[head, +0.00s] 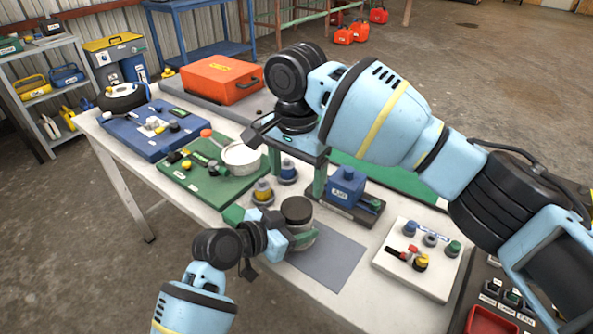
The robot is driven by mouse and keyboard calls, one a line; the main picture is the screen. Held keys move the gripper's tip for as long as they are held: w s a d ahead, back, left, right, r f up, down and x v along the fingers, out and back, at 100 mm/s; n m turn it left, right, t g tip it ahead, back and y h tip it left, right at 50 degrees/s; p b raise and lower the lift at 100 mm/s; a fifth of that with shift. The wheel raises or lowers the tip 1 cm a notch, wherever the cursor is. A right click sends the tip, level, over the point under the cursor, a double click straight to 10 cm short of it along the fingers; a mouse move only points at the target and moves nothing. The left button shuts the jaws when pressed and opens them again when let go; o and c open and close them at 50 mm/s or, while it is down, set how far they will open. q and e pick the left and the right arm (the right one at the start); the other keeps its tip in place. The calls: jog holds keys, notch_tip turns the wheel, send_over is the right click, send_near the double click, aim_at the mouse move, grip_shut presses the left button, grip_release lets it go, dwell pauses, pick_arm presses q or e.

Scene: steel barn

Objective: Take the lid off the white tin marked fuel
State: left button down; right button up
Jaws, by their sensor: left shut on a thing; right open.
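A round tin with a dark lid (296,209) stands near the table's front edge, beside a grey mat. Only part of its pale body (312,229) shows, and I cannot read a marking on it. My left gripper (290,228) is shut on the tin's body from the left, below the lid. My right gripper (297,178) is open and points down above and just behind the lid, its two green fingers apart. It appears clear of the lid.
The grey mat (330,262) is bare. A blue box (346,186) and a white board with small parts (390,268) lie to the right. A green board (190,187) with a white pot (240,157) is at left. A red case (222,78) stands behind.

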aim_at(296, 207)
jog(key=shift+f, duration=3.9)
jog(key=c, duration=1)
jog(key=n, duration=0.6)
jog(key=shift+n, duration=0.4)
jog(key=o, duration=1.1)
jog(key=shift+r, duration=0.1)
jog(key=shift+r, duration=2.2)
jog(key=shift+c, duration=0.2)
